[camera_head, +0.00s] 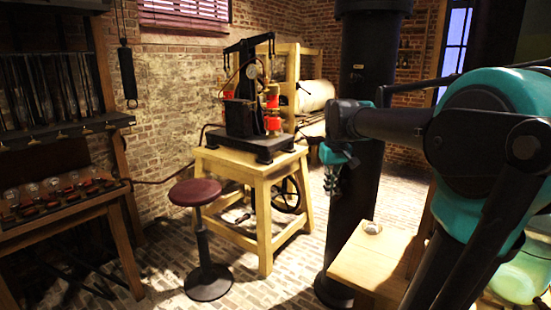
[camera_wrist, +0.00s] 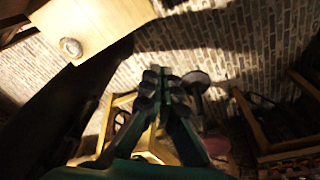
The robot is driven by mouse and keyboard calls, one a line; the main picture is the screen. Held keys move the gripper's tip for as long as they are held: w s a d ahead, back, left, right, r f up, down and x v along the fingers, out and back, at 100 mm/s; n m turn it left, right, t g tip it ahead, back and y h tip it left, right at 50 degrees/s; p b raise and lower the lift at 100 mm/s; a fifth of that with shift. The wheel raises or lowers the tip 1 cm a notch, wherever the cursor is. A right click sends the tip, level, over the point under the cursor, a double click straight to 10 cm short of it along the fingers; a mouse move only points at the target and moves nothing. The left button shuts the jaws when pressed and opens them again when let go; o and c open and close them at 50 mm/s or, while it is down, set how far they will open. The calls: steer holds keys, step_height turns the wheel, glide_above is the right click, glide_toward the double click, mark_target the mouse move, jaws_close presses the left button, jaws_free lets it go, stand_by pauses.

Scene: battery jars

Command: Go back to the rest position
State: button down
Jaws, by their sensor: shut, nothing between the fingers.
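My gripper (camera_head: 333,183) hangs in front of the black column in the head view, with its teal body and dark fingers pointing down. In the wrist view my gripper (camera_wrist: 161,78) has its fingers together, with nothing between them. It is in the air and appears to touch nothing. The arm reaches in from the right side of the head view. A small round glass-like item (camera_head: 371,227) sits on a pale wooden table (camera_head: 365,262) below and right of the gripper. It also shows at the upper left of the wrist view (camera_wrist: 70,47).
A wooden stand (camera_head: 264,252) carries a black and red machine (camera_head: 246,100). A red-topped stool (camera_head: 195,192) stands before it. A bench (camera_head: 65,208) with several jars is at left. A thick black column (camera_head: 357,215) rises near the gripper. Brick floor is open between them.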

steer(key=s+d+f+m+t, duration=0.1)
steer(key=s+f, duration=0.8)
steer(key=f, duration=0.3)
steer(key=s+d+f+m+t, duration=0.1)
steer(key=s+f, duration=0.8)
steer(key=f, duration=0.3)
steer(key=shift+s+m, duration=0.25)
steer(key=shift+m, duration=0.05)
steer(key=shift+d, duration=0.15)
